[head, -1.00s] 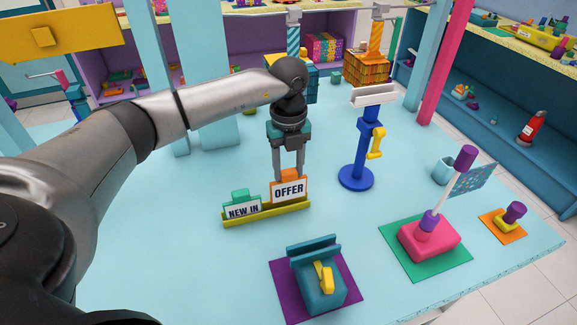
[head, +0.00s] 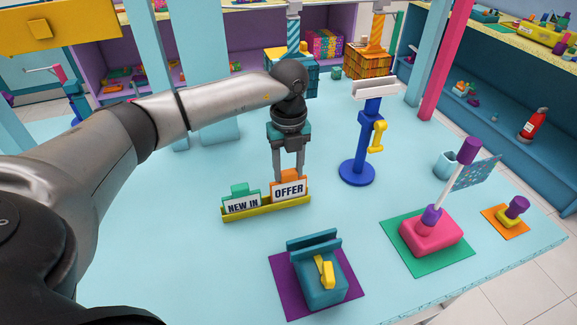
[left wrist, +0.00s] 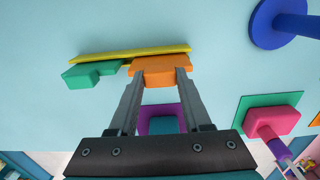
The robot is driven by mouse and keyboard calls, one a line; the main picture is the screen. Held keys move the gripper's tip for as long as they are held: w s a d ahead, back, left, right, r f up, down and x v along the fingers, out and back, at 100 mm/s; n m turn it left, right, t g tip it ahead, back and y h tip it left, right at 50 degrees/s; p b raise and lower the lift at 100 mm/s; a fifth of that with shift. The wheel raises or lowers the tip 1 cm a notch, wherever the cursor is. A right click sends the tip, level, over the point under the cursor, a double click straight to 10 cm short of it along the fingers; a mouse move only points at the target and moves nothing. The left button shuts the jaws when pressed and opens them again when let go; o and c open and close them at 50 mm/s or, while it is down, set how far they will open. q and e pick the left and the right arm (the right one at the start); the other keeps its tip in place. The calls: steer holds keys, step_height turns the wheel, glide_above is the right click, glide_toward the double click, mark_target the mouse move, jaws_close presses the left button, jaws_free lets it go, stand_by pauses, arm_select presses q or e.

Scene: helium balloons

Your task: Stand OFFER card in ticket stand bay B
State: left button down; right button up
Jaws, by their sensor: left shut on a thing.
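The OFFER card (head: 289,191), white with an orange frame, stands upright at the right part of the yellow ticket stand (head: 266,211). Its lower edge meets the stand; I cannot tell whether it is fully seated. The green NEW IN card (head: 241,203) stands in the left part. No bay letters are readable. My left gripper (head: 289,174) points down and is shut on the top of the OFFER card. In the left wrist view, the fingers (left wrist: 158,80) close on either side of the orange card top (left wrist: 160,66), beside the green card. My right gripper is not in view.
A blue post stand (head: 357,172) with a yellow crank is right of the ticket stand. A teal device on a purple mat (head: 285,288) is in front. A pink block (head: 430,237) with a rod stands at the right. Table left of the stand is clear.

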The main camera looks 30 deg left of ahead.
arm_select(q)
steer(key=shift+f+b, duration=0.3)
steer(key=shift+f, duration=0.3)
steer(key=shift+c, duration=1.4)
jaws_free()
step_height(320, 180, up, 15)
steer(key=shift+r+p, duration=0.15)
steer(key=shift+p, duration=0.3)
